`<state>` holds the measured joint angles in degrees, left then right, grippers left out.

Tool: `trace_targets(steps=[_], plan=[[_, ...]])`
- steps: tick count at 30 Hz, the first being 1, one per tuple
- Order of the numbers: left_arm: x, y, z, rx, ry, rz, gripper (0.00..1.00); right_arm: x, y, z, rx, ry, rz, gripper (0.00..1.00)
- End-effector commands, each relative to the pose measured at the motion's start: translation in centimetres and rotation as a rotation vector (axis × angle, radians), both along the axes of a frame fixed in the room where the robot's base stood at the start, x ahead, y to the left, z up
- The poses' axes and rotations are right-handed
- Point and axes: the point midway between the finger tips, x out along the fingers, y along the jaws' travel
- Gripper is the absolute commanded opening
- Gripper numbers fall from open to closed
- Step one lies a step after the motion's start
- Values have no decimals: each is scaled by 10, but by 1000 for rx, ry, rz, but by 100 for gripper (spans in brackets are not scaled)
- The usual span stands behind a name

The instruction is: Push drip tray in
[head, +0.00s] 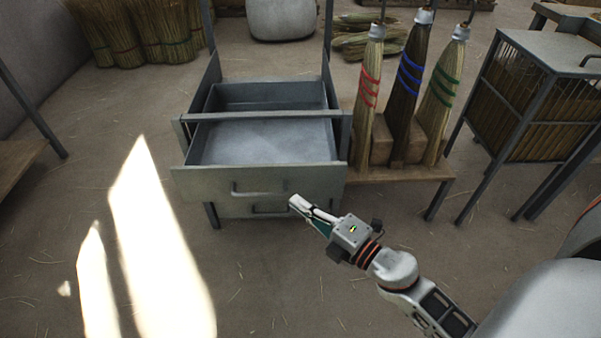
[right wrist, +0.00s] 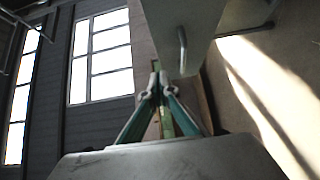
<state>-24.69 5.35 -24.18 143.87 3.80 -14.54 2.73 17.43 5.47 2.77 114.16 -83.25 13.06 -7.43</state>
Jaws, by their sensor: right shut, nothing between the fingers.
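The drip tray (head: 265,145) is a grey metal, drawer-like tray in a grey metal frame. It is pulled out toward me, with its inside showing empty. Its front panel (head: 215,183) carries a bar handle (head: 258,191). My right gripper (head: 297,203) is shut and empty, near the lower right part of the front; I cannot tell whether it touches. In the right wrist view the fingertips (right wrist: 156,70) are together, just beside a grey panel (right wrist: 185,25) with a handle (right wrist: 182,50). My left gripper is not in view.
A second handle (head: 270,209) shows on a lower grey front. A low wooden bench (head: 400,174) with several upright brooms (head: 405,80) stands right of the frame. A wire cage of straw (head: 540,100) is farther right. The floor in front and left is clear.

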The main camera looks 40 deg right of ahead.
Motion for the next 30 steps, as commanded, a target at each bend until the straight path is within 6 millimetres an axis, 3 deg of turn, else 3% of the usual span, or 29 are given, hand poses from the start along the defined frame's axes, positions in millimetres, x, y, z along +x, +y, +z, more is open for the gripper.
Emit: trace_targets(steps=[3, 11, 15, 21, 30], plan=[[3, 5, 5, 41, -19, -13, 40, 26, 5, 7, 1, -10, 0, 0], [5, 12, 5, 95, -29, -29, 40, 74, 14, 4, 2, -5, -1, 0], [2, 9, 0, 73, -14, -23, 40, 89, 2, -2, 2, 2, -1, 0], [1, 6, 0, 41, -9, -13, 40, 101, -7, -2, 3, 3, -1, 0], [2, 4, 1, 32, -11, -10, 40, 103, -9, -1, 4, 2, 0, 0]])
